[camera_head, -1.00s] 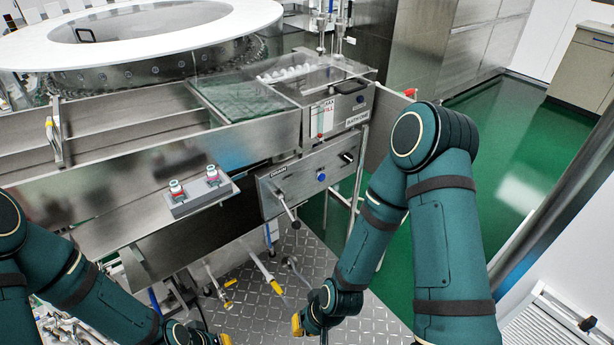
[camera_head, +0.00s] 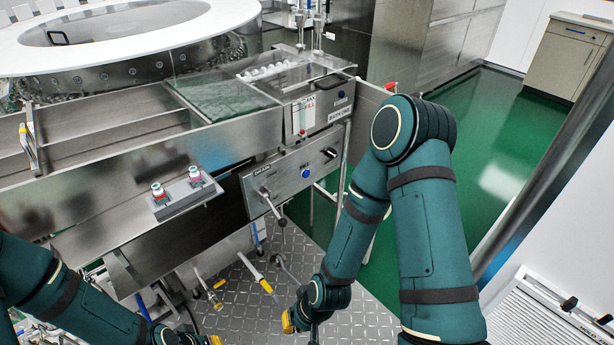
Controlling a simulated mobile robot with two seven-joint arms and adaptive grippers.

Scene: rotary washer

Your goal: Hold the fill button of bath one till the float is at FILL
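The bath one unit (camera_head: 317,92) is at the upper middle, with a label reading BATH ONE (camera_head: 338,114). On its front is a white float gauge (camera_head: 304,115) with MAX and red FILL lettering; the float's exact level is too small to tell. My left gripper (camera_head: 205,340) is at the bottom edge, mostly cut off. Neither gripper's fingers show clearly.
Yellow-handled valves (camera_head: 250,266) and pipes are low over the checkered floor plate (camera_head: 265,300). A large round washer (camera_head: 120,35) fills the upper left. Green floor (camera_head: 490,140) is clear at right.

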